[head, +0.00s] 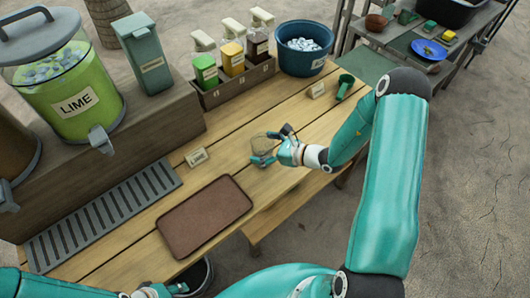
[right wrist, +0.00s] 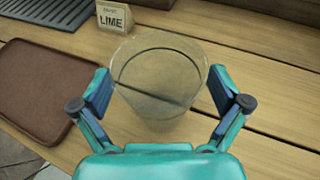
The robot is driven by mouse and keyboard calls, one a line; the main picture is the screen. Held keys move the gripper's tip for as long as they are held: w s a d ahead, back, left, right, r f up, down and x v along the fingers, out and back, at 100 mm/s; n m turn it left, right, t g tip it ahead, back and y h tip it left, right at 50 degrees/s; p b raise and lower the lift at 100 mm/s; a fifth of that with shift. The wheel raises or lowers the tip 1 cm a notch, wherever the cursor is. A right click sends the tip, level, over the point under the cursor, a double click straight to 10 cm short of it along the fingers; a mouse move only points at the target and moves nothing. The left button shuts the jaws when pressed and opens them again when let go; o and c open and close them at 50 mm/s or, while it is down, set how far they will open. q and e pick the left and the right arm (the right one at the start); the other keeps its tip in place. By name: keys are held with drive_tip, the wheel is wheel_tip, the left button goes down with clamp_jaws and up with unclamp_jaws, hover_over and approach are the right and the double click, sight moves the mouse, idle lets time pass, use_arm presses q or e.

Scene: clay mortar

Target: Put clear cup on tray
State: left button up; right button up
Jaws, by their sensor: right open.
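The clear cup (head: 261,146) stands upright and empty on the wooden counter, right of the brown tray (head: 205,217). My right gripper (head: 275,147) is open around the cup. In the right wrist view, the cup (right wrist: 160,85) sits between the two spread fingers (right wrist: 160,92), one on each side; I cannot tell whether either touches it. The tray lies flat and bare, and its edge also shows in the right wrist view (right wrist: 40,92). My left gripper (head: 175,290) shows only partly at the bottom edge of the head view, away from the cup.
A drip grate (head: 100,215) and a lime dispenser (head: 70,95) are at left. A bottle caddy (head: 235,85), a blue ice tub (head: 304,50) and a green scoop (head: 345,86) are at the back. Counter around the cup is clear.

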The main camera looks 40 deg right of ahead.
drive_tip(key=c, duration=1.3)
drive_tip(key=shift+r, duration=0.15)
